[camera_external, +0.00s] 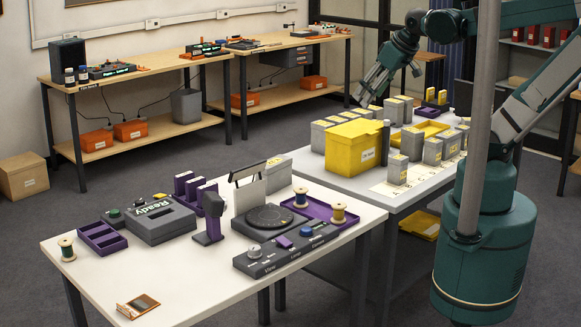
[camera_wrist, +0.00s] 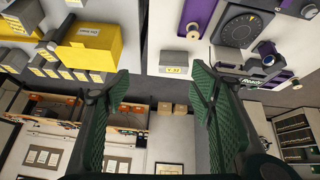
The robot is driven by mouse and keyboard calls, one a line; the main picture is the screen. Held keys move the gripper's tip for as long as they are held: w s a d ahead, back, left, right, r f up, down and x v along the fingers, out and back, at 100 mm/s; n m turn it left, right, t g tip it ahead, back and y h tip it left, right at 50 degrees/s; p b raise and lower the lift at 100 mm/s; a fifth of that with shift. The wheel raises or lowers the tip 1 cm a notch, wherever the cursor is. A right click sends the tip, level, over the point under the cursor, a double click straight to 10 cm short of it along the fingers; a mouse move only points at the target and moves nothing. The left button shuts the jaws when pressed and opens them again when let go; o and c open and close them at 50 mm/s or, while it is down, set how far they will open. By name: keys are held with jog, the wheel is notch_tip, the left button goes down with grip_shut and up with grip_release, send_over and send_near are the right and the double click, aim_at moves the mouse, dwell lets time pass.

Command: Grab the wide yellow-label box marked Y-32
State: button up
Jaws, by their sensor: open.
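The Y-32 box is a grey box with a yellow label, seen in the wrist view (camera_wrist: 173,64), where the label seems to read Y-32. A grey box with a yellow label on top, apparently the same one, stands at the back edge of the near white table in the external view (camera_external: 279,174). My gripper (camera_external: 369,90) is raised high over the far end of the second table, up and right of that box in the picture. In the wrist view my gripper (camera_wrist: 160,71) is open and empty. The box shows between its fingertips but farther away, not touched.
A large yellow box (camera_external: 352,150) and several small grey yellow-label boxes (camera_external: 398,169) stand on the second table. A black turntable (camera_external: 269,219), a purple tray (camera_external: 318,209) and spools are near the Y-32 box. A grey pole (camera_external: 478,120) rises in front.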

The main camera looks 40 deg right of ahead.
jog(key=w+a+n+g, duration=0.15)
jog(key=w+n, duration=0.35)
jog(key=w, duration=0.6)
jog(key=n+g+h+b, duration=0.3)
jog(key=n+g+h, duration=0.15)
jog(key=n, duration=0.85)
send_over(274, 162)
jog(key=a, duration=0.2)
notch_tip(274, 162, down, 24)
jog(key=shift+f, duration=0.2)
jog(key=shift+w+f, duration=0.1)
jog(key=shift+f, duration=0.3)
jog(key=shift+f, duration=0.1)
jog(key=shift+x, duration=1.15)
jog(key=shift+f, duration=0.2)
